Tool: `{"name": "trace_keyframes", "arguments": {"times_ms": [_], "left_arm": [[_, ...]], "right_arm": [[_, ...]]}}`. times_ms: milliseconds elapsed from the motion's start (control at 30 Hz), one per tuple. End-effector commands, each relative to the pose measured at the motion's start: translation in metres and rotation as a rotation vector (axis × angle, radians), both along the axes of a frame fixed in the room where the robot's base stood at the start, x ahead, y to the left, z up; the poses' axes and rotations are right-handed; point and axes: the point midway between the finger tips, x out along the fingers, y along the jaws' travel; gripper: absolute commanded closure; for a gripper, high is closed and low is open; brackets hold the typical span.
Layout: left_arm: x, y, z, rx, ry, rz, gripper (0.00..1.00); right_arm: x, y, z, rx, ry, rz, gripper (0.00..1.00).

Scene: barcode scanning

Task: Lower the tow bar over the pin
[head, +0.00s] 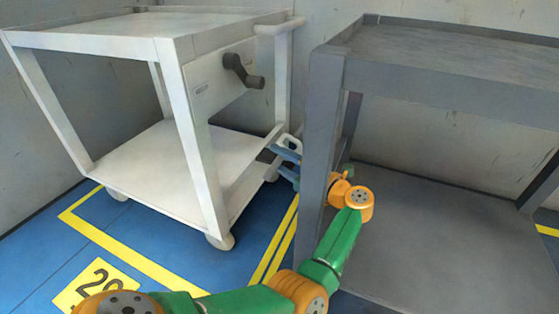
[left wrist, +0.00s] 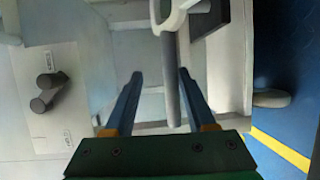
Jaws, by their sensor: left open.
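The tow bar shows in the left wrist view as a grey rod (left wrist: 171,85) with a white loop handle (left wrist: 172,14) at its top. In the head view the white loop (head: 290,142) shows beside the lower right corner of the white cart (head: 200,92). My left gripper (head: 281,161) is open there, with blue fingers. In the left wrist view my left gripper (left wrist: 158,78) has the rod between its fingers, nearer the right finger; contact is not clear. I cannot make out the pin. My right gripper is not in view.
A dark crank (head: 243,72) sticks out from the white cart's end panel. A grey cart (head: 326,130) stands close on the right, its post beside my left forearm. Blue floor (head: 150,240) with yellow lines is open at the front left. Walls stand behind.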

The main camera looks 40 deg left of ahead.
Motion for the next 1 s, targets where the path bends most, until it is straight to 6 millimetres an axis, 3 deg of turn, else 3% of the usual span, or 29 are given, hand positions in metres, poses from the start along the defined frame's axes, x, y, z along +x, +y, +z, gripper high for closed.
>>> {"name": "trace_keyframes", "arguments": {"times_ms": [533,633,867,900,1000], "left_arm": [[0.0,-0.002,0.006,0.006,-0.008,0.004,0.48],[0.003,-0.014,0.014,0.006,-0.012,0.003,0.48],[0.011,-0.048,0.03,0.01,-0.009,0.003,0.48],[0.01,-0.057,0.046,0.004,-0.001,0.0,0.48],[0.006,-0.082,0.054,0.004,0.002,-0.001,0.48]], "right_arm": [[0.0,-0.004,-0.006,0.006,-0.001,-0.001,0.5],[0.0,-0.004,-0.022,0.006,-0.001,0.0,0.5],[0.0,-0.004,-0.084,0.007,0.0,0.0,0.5],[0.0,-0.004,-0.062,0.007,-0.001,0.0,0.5],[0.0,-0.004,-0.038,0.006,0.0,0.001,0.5]]}}
